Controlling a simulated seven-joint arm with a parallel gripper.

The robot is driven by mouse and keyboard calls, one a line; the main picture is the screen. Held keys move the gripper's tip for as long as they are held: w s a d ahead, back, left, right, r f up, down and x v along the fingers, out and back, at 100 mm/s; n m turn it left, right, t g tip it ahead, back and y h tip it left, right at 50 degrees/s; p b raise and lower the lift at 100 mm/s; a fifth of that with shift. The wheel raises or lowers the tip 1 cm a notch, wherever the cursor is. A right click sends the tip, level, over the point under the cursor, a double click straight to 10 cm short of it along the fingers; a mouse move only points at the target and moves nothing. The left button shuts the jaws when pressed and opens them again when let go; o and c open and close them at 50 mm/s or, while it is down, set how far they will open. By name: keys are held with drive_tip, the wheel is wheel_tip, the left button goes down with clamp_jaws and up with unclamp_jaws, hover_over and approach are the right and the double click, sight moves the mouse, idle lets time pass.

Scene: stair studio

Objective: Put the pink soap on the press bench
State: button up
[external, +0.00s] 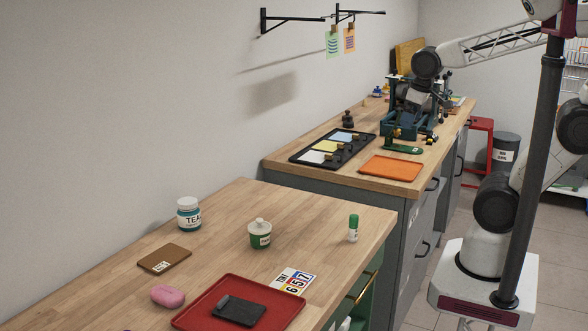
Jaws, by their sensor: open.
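The pink soap (168,296) lies on the wooden top of the near bench (130,290), left of the red tray. The press bench (285,158) is the farther wooden-topped bench with grey drawers, carrying a dark teal press (393,122). My gripper (416,104) is small in the picture, over the far bench and overlapping the press, so its fingers are hard to make out. It is open and far from the soap.
The near bench also holds a red tray (190,317) with a dark block, a brown board (165,258), a tea jar (189,215), a green-and-white pot (260,235) and a green-capped tube (353,228). On the press bench are a black tray (302,160) and an orange tray (392,168).

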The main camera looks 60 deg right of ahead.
drive_tip(key=w+a+r+n, duration=0.2)
drive_tip(key=w+a, duration=0.4)
drive_tip(key=w, duration=0.3)
drive_tip(key=w+a+r+n, duration=0.2)
drive_tip(key=w+a+n, duration=0.1)
drive_tip(key=w+a, duration=0.4)
drive_tip(key=w+a+f+n+g, duration=0.1)
drive_tip(key=w+a+n, duration=0.1)
drive_tip(key=w+a, duration=0.55)
drive_tip(key=w+a+f+n+g, duration=0.1)
drive_tip(key=w+a+f+n, duration=0.1)
drive_tip(key=w+a, duration=0.6)
drive_tip(key=n, duration=0.9)
hover_over(166, 291)
drive_tip(key=d, duration=0.1)
drive_tip(key=shift+g, duration=0.3)
drive_tip(key=f, duration=2)
drive_tip(key=shift+w+f, duration=0.25)
drive_tip(key=shift+s+a+f, duration=0.15)
drive_tip(key=shift+a+f, duration=0.1)
drive_tip(key=shift+a, duration=0.2)
